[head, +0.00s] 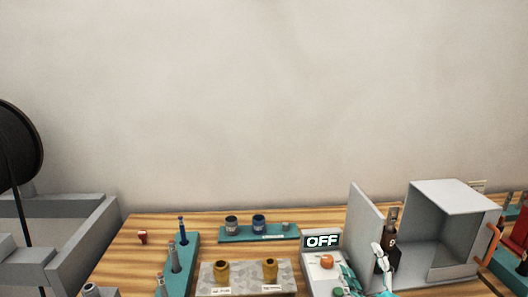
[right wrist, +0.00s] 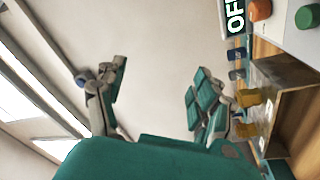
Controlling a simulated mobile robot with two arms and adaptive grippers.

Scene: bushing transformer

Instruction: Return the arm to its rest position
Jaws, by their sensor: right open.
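My right gripper (head: 364,272) is at the bottom edge of the head view, in front of the control box (head: 312,262) and the open grey cabinet (head: 442,196). In the right wrist view my right gripper (right wrist: 158,75) has its fingers spread wide, with only bare wall between them. It is open and empty. My left gripper is not in view.
The control box has an OFF sign (head: 321,241) and an orange button (head: 326,261). Left of it, two brass bushings (head: 222,272) stand on a grey block (head: 206,288). A teal rack (head: 232,234) is behind. The space above the table is clear.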

